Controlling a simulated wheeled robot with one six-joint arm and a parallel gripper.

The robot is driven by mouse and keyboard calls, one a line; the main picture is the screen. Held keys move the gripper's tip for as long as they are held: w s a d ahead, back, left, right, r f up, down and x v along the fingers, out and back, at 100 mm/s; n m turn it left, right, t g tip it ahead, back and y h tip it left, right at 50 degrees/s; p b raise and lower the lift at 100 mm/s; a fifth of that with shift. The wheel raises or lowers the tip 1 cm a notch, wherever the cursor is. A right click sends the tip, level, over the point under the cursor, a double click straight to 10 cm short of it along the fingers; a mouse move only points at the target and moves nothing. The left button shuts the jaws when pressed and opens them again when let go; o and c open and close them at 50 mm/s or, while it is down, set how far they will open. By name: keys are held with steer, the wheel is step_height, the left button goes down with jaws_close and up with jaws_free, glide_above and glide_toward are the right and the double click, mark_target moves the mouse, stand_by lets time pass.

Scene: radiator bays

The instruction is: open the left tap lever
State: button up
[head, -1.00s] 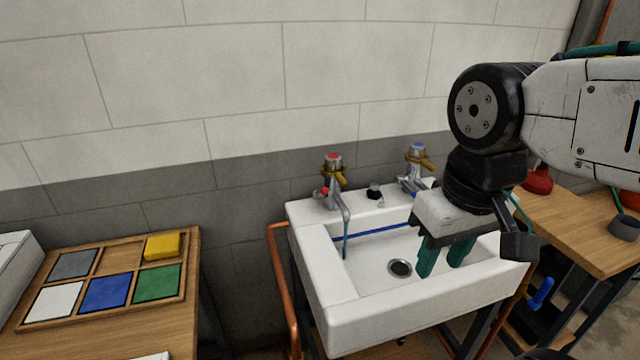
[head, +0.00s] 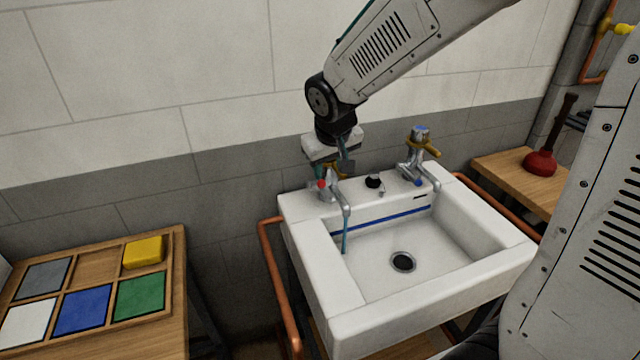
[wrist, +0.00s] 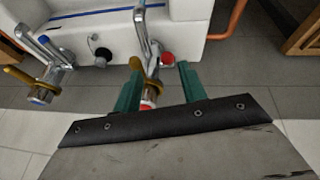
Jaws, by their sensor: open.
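The left tap (head: 345,196) is chrome with a brass lever (wrist: 136,64), a red cap (wrist: 148,105) and a red knob (head: 321,184). It stands at the back left of the white sink (head: 345,302). A thin blue-green streak (head: 345,235) hangs below its spout. My gripper (head: 328,170) is over the left tap and hides much of its top in the head view. In the wrist view, my gripper's (wrist: 158,70) two teal fingers are apart, one on each side of the tap's top and lever. I cannot tell whether they touch it.
The right tap (head: 412,170), with a blue cap and brass lever, stands beside a black knob (head: 374,181). Copper pipes (head: 280,290) flank the sink. A table (head: 175,330) with a colour-pad tray is at left; a red plunger (head: 540,163) is at right.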

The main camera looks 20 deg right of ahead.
mark_target(320, 184)
steer(key=x, duration=0.3)
steer(key=w+x, duration=0.1)
steer(key=x, duration=0.2)
steer(key=a+x, duration=0.1)
steer(key=x, duration=0.3)
steer(key=shift+w+a+r, duration=0.1)
steer(key=shift+w+r, duration=0.1)
steer(key=shift+w, duration=0.2)
steer(key=shift+c, duration=0.2)
